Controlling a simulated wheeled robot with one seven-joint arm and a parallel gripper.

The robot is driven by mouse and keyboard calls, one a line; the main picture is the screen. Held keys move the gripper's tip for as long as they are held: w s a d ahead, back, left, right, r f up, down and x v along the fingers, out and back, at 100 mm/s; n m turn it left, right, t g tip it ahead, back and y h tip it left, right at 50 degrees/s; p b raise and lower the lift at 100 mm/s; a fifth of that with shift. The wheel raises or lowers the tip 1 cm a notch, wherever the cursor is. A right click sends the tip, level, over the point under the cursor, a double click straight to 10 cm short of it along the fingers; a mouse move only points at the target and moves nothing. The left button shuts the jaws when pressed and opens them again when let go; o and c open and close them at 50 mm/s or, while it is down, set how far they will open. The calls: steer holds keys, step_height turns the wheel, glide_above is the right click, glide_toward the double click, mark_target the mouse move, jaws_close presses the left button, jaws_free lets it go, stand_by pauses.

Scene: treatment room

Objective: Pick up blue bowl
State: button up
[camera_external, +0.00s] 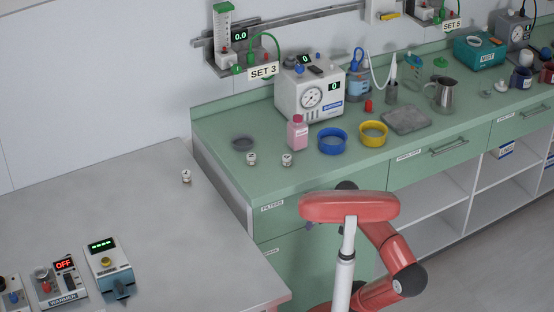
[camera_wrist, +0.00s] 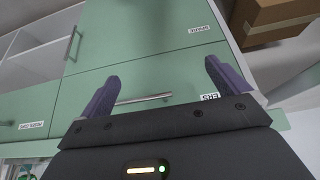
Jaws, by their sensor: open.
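The blue bowl (camera_external: 332,141) is a round, open ring-like bowl upright on the green counter (camera_external: 300,175), between a pink bottle (camera_external: 297,132) and a yellow bowl (camera_external: 373,134). My gripper (camera_wrist: 165,85) shows in the wrist view with its two purple fingers spread wide apart and nothing between them. It faces green cabinet fronts; the blue bowl does not show in that view. In the external view my red arm stands in front of the counter, and my gripper is hidden there.
A white device with a gauge (camera_external: 310,90) stands behind the blue bowl. A grey tray (camera_external: 406,120) and a metal jug (camera_external: 440,95) are to the right. Small metal-topped vials (camera_external: 287,160) sit at the front left. The counter just in front of the bowl is clear.

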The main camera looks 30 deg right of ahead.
step_height(320, 180, up, 22)
steer(key=n+y, duration=0.1)
steer(key=n, duration=0.1)
glide_above(332, 138)
steer(key=s+a, duration=0.2)
steer(key=s, duration=0.4)
steer(key=shift+f, duration=2.1)
steer(key=shift+g, duration=0.4)
steer(key=x, duration=0.2)
steer(key=b+x, duration=0.1)
steer(key=x, duration=0.4)
steer(key=shift+s+d+f+b, duration=0.15)
steer(key=shift+s+f+b, duration=0.05)
steer(key=shift+f+b, duration=0.2)
steer(key=c, duration=0.7)
steer(key=shift+r, duration=0.1)
